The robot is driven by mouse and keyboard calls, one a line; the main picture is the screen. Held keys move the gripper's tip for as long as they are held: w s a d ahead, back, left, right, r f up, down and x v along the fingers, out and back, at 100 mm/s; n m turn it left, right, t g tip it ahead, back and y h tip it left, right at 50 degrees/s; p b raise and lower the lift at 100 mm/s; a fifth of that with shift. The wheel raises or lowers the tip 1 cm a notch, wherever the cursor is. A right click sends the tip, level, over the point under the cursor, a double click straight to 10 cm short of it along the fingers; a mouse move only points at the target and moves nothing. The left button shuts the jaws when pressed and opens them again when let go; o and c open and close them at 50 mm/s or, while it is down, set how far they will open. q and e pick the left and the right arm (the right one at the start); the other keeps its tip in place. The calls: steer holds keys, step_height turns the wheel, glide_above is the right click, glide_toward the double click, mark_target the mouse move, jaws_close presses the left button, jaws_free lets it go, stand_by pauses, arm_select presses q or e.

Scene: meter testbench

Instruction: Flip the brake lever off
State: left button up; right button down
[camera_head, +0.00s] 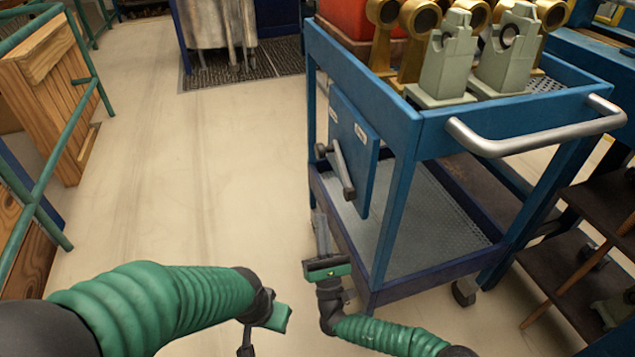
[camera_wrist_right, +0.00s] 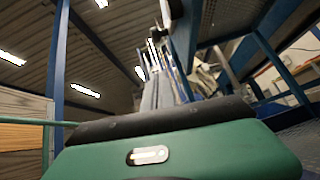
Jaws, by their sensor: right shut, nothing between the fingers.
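The brake lever (camera_head: 342,168) is a grey metal bar on a blue panel (camera_head: 352,130) at the left side of the blue cart. It slants from its pivot at upper left down to a thicker end at lower right. My right gripper (camera_head: 319,216) points up, shut and empty, a little below the lever and left of its lower end, with no visible contact. In the right wrist view its fingers (camera_wrist_right: 160,88) point upward; I cannot clearly make out the lever there. My left gripper (camera_head: 268,325) is low in the head view, its fingers mostly hidden, so its opening cannot be told.
The blue cart (camera_head: 400,120) has a metal handle (camera_head: 535,138) and a lower mesh shelf (camera_head: 425,235). Grey-green and brass fittings (camera_head: 445,60) stand on top. Wooden shelves (camera_head: 560,280) are at right, and a green railing (camera_head: 70,150) at left. The floor (camera_head: 210,170) left of the cart is clear.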

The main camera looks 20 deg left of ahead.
steer(key=shift+r, duration=0.1)
steer(key=s+d+r+b+x, duration=0.1)
steer(key=r+x, duration=0.1)
steer(key=x, duration=1)
steer(key=shift+r, duration=0.25)
steer(key=shift+s, duration=0.15)
